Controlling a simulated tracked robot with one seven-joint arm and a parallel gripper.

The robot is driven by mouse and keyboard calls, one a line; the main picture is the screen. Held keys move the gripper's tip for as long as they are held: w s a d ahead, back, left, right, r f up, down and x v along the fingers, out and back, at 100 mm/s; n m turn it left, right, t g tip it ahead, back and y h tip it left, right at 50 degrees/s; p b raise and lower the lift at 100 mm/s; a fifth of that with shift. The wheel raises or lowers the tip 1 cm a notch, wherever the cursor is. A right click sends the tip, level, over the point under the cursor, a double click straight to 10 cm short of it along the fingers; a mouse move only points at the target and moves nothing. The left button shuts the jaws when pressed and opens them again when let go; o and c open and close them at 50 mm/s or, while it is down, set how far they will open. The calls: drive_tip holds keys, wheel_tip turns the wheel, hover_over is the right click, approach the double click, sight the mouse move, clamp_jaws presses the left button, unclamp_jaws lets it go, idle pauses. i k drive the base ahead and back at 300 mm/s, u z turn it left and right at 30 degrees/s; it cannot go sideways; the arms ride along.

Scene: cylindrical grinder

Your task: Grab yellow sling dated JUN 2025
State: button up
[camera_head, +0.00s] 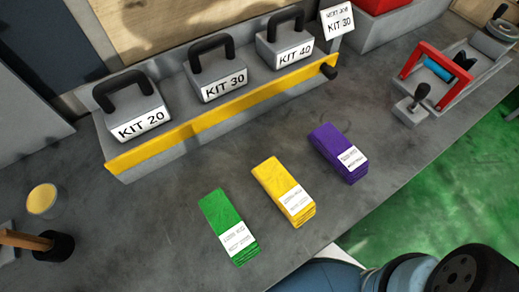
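A yellow folded sling (283,190) lies on the grey bench top, between a green one and a purple one. It has a white label (293,199) at its near end. The print on the label is too small to read, so I cannot tell its date. A dark rounded part and blue-grey parts of my arm show at the bottom right. My gripper's fingers are not in view.
The green sling (228,225) and purple sling (338,152) flank the yellow one. Behind stands a yellow-edged rack (225,113) with handled blocks marked KIT 20, KIT 30 and KIT 40. A sign (338,22) reads KIT 30. A red-framed fixture (438,72) stands right.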

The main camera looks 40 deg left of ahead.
sight(293, 201)
drive_tip(key=k, duration=1.5)
drive_tip(key=z, duration=0.3)
drive_tip(key=k, duration=0.95)
drive_tip(key=z, duration=0.15)
drive_tip(key=i, duration=0.95)
drive_tip(key=u, duration=0.05)
